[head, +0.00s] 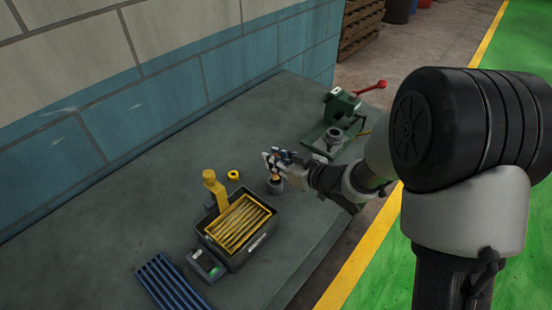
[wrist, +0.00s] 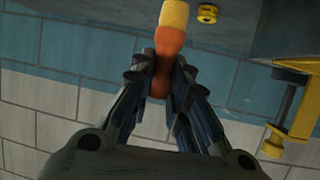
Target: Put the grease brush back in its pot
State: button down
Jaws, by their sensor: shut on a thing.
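The grease brush has an orange handle (wrist: 166,48) and a yellow end (wrist: 174,15), shown in the wrist view. My gripper (wrist: 162,78) is shut on the orange handle, and the yellow end extends past the fingertips.
A green machine (head: 341,112) with a red-knobbed lever is at the back right. Blue bars (head: 170,282) lie in front.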

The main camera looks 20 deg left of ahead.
jog(key=shift+f+b, duration=0.8)
jog(key=shift+f, duration=0.45)
dwell(1.0)
jog(key=shift+f, duration=1.35)
dwell(2.1)
jog(key=c, duration=1.5)
grip_release()
jog(key=shift+o, duration=0.2)
jog(key=v, duration=1.2)
jog(key=shift+d, duration=0.1)
